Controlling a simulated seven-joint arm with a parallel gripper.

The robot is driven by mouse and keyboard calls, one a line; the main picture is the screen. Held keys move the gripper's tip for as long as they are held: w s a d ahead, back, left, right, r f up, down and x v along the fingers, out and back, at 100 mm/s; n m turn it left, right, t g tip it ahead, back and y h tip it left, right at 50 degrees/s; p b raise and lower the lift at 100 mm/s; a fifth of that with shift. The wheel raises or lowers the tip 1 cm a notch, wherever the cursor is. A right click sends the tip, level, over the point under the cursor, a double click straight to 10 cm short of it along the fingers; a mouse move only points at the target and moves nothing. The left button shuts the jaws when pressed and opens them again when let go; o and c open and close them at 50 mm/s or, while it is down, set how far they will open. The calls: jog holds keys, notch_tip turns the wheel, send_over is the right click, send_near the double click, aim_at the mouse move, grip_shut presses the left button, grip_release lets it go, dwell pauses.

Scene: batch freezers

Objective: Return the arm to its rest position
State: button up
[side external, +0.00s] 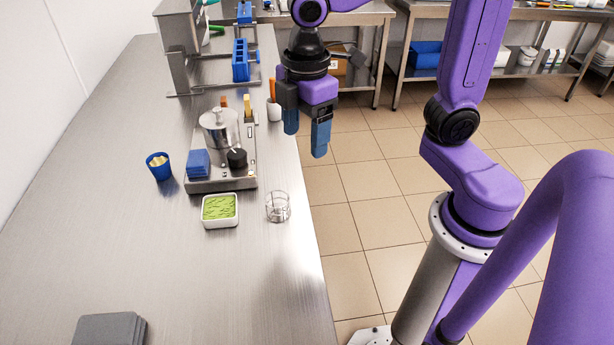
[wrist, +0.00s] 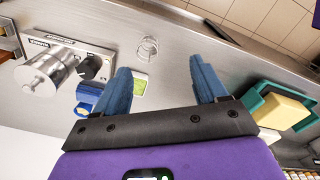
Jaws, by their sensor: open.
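My gripper (side external: 306,135) is open and empty, raised in the air at the right edge of the steel counter (side external: 115,230) in the side view. Its two blue fingers (wrist: 160,85) show apart in the wrist view, with nothing between them. My purple arm reaches over from the right. The gripper appears apart from everything on the counter.
A machine with a metal pot (side external: 219,128) stands on the counter. Near it are a blue cup (side external: 159,167), a white tray with green contents (side external: 220,223) and a clear glass (side external: 278,206). A grey stack (side external: 108,330) lies at front. The counter's front middle is clear.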

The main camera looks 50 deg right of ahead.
jog(key=s+d+f+m, duration=0.1)
jog(key=s+d+f, duration=0.1)
jog(key=s, duration=0.4)
jog(key=s+d+f+m, duration=0.1)
jog(key=s+d+f, duration=0.1)
jog(key=s+d, duration=0.2)
jog(key=s, duration=0.3)
jog(key=shift+s+d+f, duration=0.2)
jog(key=shift+s+f, duration=0.1)
